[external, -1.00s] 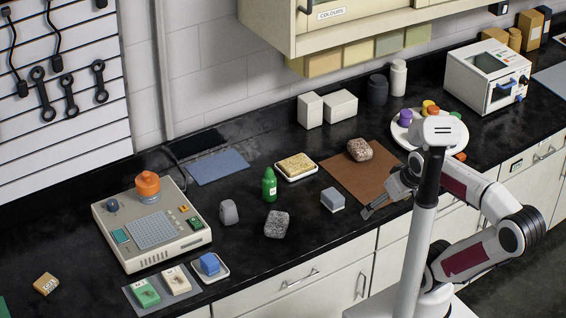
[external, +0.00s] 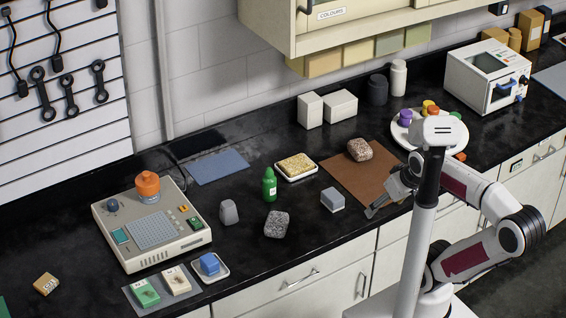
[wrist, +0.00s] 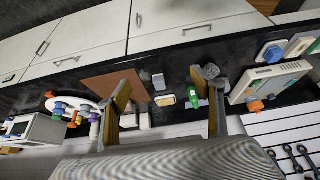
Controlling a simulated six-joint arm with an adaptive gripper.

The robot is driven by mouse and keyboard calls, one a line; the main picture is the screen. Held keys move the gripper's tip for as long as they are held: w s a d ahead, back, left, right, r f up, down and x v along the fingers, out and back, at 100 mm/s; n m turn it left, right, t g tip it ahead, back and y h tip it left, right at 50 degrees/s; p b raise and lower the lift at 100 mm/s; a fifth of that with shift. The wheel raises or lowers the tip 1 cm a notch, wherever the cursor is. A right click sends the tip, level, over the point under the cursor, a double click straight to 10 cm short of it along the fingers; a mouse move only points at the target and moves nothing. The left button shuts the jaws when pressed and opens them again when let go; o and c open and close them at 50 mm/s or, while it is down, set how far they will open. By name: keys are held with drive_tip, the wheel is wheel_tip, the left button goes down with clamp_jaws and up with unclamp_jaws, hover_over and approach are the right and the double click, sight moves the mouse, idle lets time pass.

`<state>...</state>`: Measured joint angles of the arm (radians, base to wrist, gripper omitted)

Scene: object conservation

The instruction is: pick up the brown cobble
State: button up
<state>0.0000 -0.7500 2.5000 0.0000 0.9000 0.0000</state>
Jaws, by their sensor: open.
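The brown cobble (external: 359,149) is a rounded, speckled reddish-brown stone resting near the back of the brown mat (external: 356,180). I cannot make it out in the wrist view, where my left finger covers part of the mat (wrist: 108,86). My gripper (external: 384,204) is above the mat's front right part, in front of the cobble and apart from it. In the wrist view, my gripper (wrist: 166,88) has its two fingers spread wide with nothing held between them.
A grey-blue block (external: 332,200) stands left of the mat. A grey speckled stone (external: 277,224), green bottle (external: 269,185) and sponge dish (external: 297,175) are farther left. A white plate (external: 455,145) with coloured pieces is at right. White boxes (external: 340,106) stand behind.

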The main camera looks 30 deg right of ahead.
idle(0.3)
drive_tip(key=w+d+f+m+t+h, duration=0.1)
drive_tip(key=w+d+t, duration=0.1)
drive_tip(key=w+d, duration=0.8)
drive_tip(key=w+d+f+m+t+h, duration=0.1)
drive_tip(key=w+d+f+t+h, duration=0.15)
drive_tip(key=w, duration=1.25)
drive_tip(key=t, duration=0.3)
approach(361, 145)
drive_tip(key=shift+w+d+r+y, duration=0.1)
drive_tip(key=shift+w+y, duration=0.15)
drive_tip(key=shift+w, duration=0.2)
drive_tip(key=shift+w+d+r+y, duration=0.1)
drive_tip(key=shift+w+y, duration=0.1)
drive_tip(key=shift+w, duration=0.25)
drive_tip(key=shift+w+d+f, duration=0.2)
drive_tip(key=shift+d+f, duration=0.15)
drive_tip(key=shift+f, duration=0.3)
drive_tip(key=shift+w, duration=0.1)
drive_tip(key=shift+x, duration=1.25)
